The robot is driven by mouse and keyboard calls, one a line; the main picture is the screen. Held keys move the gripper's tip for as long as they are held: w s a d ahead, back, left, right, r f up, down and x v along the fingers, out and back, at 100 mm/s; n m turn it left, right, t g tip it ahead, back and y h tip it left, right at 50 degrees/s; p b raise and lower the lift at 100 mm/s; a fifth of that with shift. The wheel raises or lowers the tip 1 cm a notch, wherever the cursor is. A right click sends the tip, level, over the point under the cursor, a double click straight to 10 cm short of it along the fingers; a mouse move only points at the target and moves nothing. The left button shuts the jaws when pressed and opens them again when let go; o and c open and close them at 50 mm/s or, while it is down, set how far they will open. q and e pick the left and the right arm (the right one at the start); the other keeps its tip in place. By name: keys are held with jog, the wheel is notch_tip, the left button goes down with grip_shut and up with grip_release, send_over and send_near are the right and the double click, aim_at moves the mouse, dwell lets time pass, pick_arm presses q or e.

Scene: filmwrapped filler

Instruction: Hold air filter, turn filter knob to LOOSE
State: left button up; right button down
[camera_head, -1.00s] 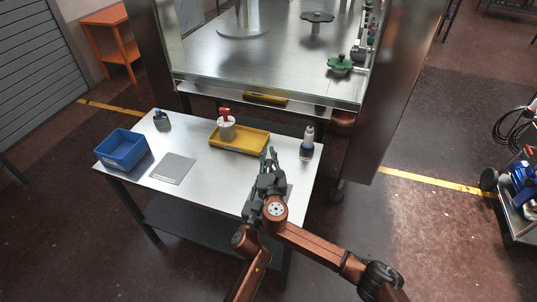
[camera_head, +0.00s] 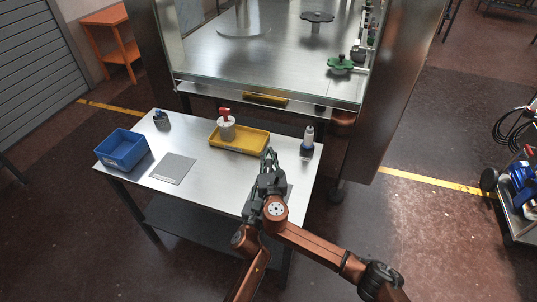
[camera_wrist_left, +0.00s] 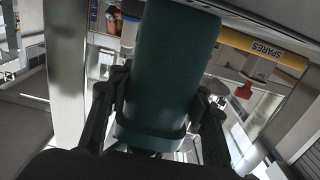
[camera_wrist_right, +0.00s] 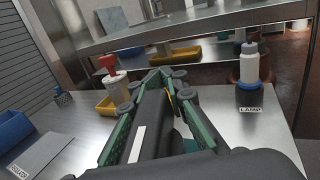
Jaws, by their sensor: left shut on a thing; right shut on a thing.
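In the left wrist view, a dark teal cylinder (camera_wrist_left: 165,70), which looks like the air filter, stands between the fingers of my left gripper (camera_wrist_left: 160,100), shut on it. In the right wrist view, my right gripper (camera_wrist_right: 158,80) is shut around a dark grey piece with a white stripe (camera_wrist_right: 138,144), likely the filter knob. A bit of teal (camera_wrist_right: 190,145) shows below it. In the head view, my right gripper (camera_head: 268,165) is over the table's front right part and mostly hides the filter and my left gripper. No LOOSE marking is readable.
A steel cabinet stands behind.

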jog(key=shift+d, duration=0.1)
dwell(0.3)
jog(key=c, duration=1.8)
grip_release()
jog(key=shift+c, duration=0.2)
jog(key=s+a, duration=0.1)
jog(key=s, duration=1.2)
jog(key=shift+s, duration=0.4)
jog(key=shift+a, duration=0.1)
jog(key=s+d, duration=0.1)
jog(key=s, duration=1.1)
